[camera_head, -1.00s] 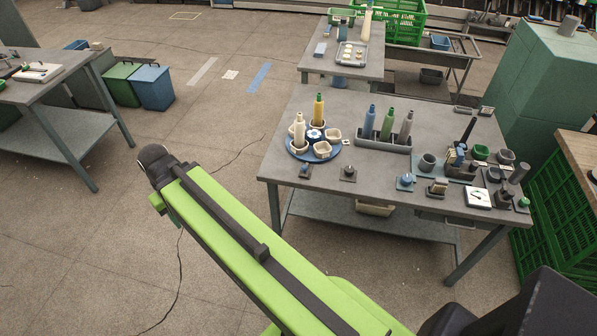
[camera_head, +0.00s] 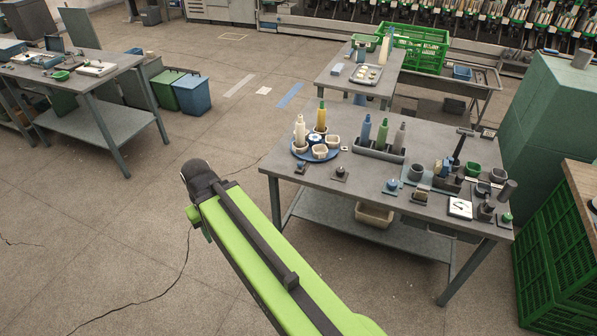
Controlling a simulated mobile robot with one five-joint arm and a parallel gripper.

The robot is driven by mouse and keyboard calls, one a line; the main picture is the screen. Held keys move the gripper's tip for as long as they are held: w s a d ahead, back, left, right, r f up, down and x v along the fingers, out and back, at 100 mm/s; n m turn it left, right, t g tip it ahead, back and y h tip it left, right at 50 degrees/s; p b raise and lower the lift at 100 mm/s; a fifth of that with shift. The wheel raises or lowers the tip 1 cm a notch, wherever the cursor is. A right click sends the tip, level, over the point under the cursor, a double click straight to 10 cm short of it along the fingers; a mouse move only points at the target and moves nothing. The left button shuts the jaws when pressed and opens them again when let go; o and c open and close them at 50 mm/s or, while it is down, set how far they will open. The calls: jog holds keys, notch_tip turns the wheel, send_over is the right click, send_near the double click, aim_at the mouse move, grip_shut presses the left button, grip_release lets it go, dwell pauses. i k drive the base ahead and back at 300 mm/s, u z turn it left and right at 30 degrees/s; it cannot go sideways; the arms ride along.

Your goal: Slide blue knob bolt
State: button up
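A small fixture with a blue knob (camera_head: 392,185) sits on a blue-grey plate near the front edge of the middle grey table (camera_head: 290,152). It looks like the blue knob bolt, but it is too small to tell how the bolt stands. Another small fixture with some blue (camera_head: 300,168) sits at the table's front left corner. My green arm reaches up from the bottom to a dark joint, left of the table and apart from it. My gripper does not show.
The table also holds a round blue tray (camera_head: 299,154), bottles in a grey rack (camera_head: 373,152), a small fixture with a grey knob (camera_head: 340,172) and a white dial plate (camera_head: 460,208). Green crates (camera_head: 560,265) stand at right.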

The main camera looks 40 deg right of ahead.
aim_at(302, 163)
jog(key=z, duration=0.15)
jog(key=i, duration=0.95)
jog(key=u, duration=0.05)
